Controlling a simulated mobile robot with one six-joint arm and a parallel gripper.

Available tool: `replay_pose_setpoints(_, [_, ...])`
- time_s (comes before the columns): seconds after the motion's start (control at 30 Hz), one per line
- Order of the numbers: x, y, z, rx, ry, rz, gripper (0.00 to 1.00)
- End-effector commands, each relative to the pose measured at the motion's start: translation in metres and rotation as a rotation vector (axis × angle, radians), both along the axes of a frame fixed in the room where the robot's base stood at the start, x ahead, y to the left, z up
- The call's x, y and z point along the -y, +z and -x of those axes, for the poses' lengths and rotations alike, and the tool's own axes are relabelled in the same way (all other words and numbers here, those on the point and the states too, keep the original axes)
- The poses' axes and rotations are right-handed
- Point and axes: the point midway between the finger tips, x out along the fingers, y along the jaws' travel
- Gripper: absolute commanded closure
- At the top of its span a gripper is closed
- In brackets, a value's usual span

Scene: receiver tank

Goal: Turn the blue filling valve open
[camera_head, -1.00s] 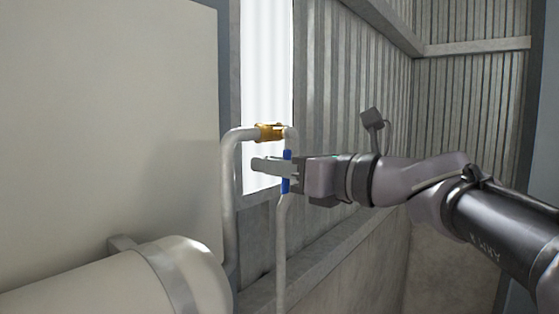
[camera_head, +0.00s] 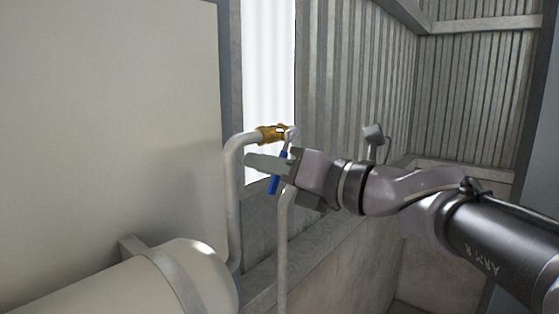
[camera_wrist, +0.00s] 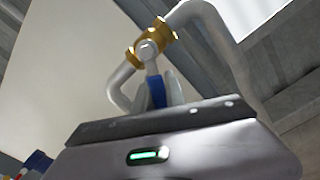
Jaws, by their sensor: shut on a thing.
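The blue valve handle (camera_head: 276,178) hangs down from the brass valve body (camera_head: 272,134) on the grey pipe and is tilted, its lower end toward the left. My gripper (camera_head: 268,166) reaches in from the right and is shut on the blue handle. In the wrist view, the brass valve body (camera_wrist: 152,42) is at the upper middle. The blue handle (camera_wrist: 156,91) runs down from its pivot to between my fingers. Its lower part is hidden behind my gripper body there.
A grey pipe (camera_head: 233,200) bends up and over to the valve, left of the handle. A cream tank (camera_head: 195,270) lies at lower left. A large pale panel (camera_head: 110,110) fills the left. A corrugated wall (camera_head: 350,90) stands behind the arm.

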Motion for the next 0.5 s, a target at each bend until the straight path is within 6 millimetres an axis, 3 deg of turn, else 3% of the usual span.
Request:
replay_pose_setpoints(0.27, [0.0000,0.0006,0.0001,0.001,0.000,-0.002,1.00])
replay_pose_setpoints(0.3, [0.0000,0.0006,0.0001,0.001,0.000,-0.002,0.81])
replay_pose_setpoints(0.4, [0.0000,0.0005,0.0001,0.002,0.000,0.000,0.63])
replay_pose_setpoints(0.5, [0.0000,0.0004,0.0001,0.001,-0.001,0.000,0.63])
